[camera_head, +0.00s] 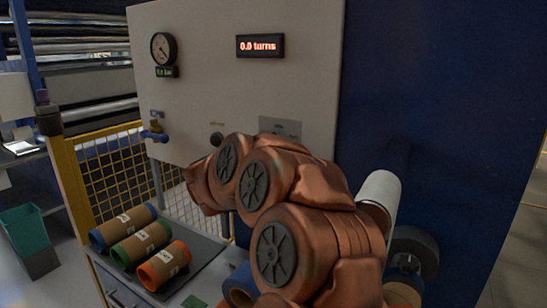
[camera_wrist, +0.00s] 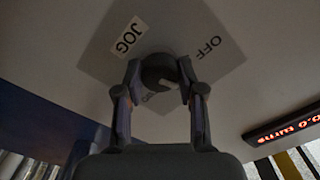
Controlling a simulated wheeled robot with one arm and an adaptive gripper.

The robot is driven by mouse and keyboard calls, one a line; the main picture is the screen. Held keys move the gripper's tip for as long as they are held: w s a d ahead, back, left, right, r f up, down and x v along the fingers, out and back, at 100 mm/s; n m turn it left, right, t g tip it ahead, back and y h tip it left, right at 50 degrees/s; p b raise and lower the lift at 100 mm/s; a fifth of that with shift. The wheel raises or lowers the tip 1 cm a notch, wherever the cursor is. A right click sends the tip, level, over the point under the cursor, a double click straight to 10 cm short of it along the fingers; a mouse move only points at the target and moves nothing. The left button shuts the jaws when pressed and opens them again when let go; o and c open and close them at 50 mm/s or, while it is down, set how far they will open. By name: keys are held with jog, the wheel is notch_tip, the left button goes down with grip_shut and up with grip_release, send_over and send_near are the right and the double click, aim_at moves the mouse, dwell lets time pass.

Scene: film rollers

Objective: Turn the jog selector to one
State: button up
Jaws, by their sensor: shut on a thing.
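The jog selector is a dark round knob (camera_wrist: 158,74) on a grey label plate (camera_wrist: 97,50) in the wrist view. The plate reads JOG at upper left and OFF at upper right. A third small label below the knob is partly hidden and I cannot read it. My gripper (camera_wrist: 160,67) is shut on the knob, one finger on each side. Which way the knob points is not clear. In the head view the plate (camera_head: 284,128) shows above my copper-coloured arm, which hides the knob and my gripper.
Several film rollers (camera_head: 140,243) lie on a dark bench at lower left.

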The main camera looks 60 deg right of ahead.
jog(key=m+b, duration=0.3)
jog(key=shift+f, duration=0.25)
jog(key=shift+r+m+b, duration=0.15)
jog(key=shift+m+b, duration=0.15)
jog(key=shift+m, duration=0.1)
jog(key=o, duration=1.1)
jog(key=shift+o, duration=0.2)
jog(key=a, duration=1.2)
jog(key=shift+s, duration=0.3)
